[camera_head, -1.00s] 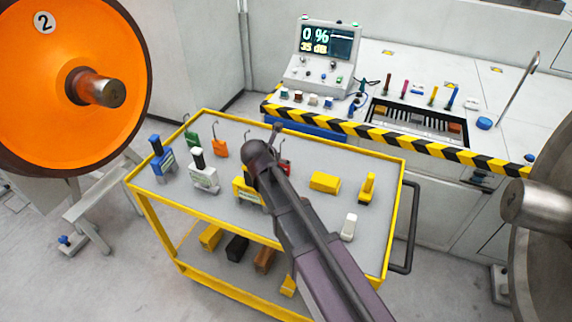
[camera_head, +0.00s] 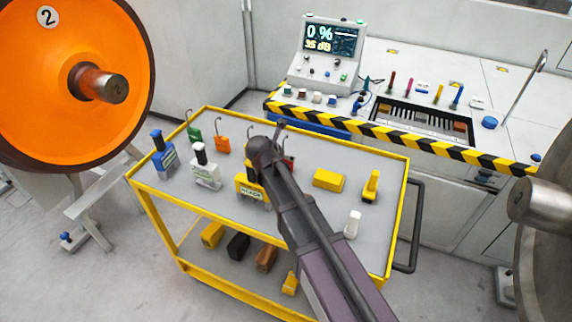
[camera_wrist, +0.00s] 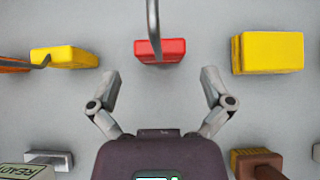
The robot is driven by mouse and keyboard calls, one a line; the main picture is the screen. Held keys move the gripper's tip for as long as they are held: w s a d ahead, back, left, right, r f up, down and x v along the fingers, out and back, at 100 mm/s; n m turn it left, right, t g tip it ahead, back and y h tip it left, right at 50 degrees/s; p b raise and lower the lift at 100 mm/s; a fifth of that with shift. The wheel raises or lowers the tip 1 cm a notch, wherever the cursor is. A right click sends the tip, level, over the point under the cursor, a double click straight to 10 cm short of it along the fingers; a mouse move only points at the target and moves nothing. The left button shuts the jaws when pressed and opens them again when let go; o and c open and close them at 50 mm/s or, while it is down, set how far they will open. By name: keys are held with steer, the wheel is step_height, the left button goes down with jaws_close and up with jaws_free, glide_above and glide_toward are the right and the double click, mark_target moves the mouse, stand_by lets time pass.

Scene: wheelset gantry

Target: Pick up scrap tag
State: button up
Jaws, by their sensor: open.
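A red tag block with a wire hook (camera_wrist: 160,51) lies at the top middle of the wrist view; I cannot read any label on it. In the head view only a sliver of red (camera_head: 289,163) shows beside my arm. My gripper (camera_wrist: 161,82) is open and empty above the cart top. In the wrist view the red block sits just beyond the two fingertips, centred between them and not touched. A yellow tag (camera_wrist: 66,57) lies to its left. Green (camera_head: 194,136) and orange (camera_head: 223,144) hooked tags stand farther left on the cart.
The yellow-framed cart (camera_head: 152,203) also holds a yellow block (camera_head: 328,180), blue (camera_head: 163,157) and white (camera_head: 205,170) stamps, and a yellow stamp (camera_head: 252,190). A console (camera_head: 328,55) and striped bench edge (camera_head: 400,141) stand behind. An orange wheel (camera_head: 60,60) is at left.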

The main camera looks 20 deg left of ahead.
stand_by(0.3)
steer(key=shift+b+x, duration=1.8)
steer(key=shift+x, duration=0.8)
steer(key=shift+c, duration=0.2)
steer(key=c, duration=0.9)
